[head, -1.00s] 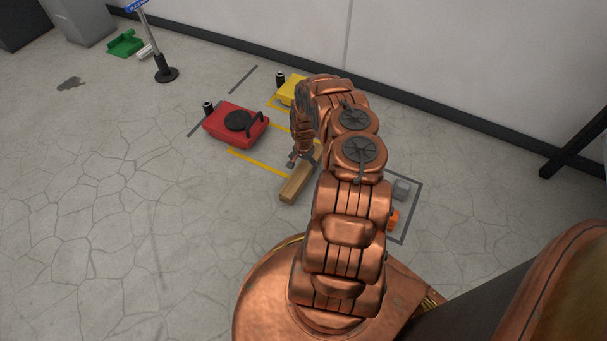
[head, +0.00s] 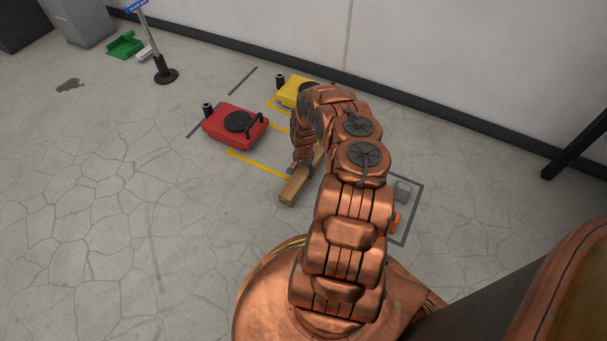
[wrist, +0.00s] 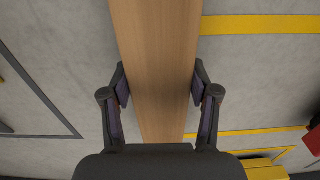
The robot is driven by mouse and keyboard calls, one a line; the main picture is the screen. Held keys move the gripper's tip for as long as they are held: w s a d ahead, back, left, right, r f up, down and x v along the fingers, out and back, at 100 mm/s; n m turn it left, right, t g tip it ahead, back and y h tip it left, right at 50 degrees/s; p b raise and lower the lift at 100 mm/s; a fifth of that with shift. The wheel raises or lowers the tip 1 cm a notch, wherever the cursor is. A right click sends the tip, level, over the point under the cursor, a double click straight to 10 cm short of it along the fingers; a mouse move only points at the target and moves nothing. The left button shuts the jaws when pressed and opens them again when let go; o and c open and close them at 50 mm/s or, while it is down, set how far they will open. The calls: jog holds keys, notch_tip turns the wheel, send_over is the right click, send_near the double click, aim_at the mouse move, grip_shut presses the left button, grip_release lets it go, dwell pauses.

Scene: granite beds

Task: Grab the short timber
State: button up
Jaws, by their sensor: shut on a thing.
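The short timber (head: 294,189) is a light brown wooden beam lying on the floor in the head view, partly hidden by my arm. In the wrist view the timber (wrist: 157,60) runs from the top edge down between the fingers. My gripper (wrist: 159,90) has one finger on each side of the timber and is shut on it across its width. In the head view my gripper (head: 295,167) is low over the timber, and its fingertips are largely hidden.
A red case (head: 236,127) with a black disc lies left of the timber, and a yellow case (head: 297,92) lies behind. Yellow and grey lines mark the floor. A grey block (head: 402,190) and an orange item (head: 396,221) are right of my arm.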

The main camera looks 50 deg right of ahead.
jog(key=c, duration=0.7)
jog(key=shift+o, duration=0.2)
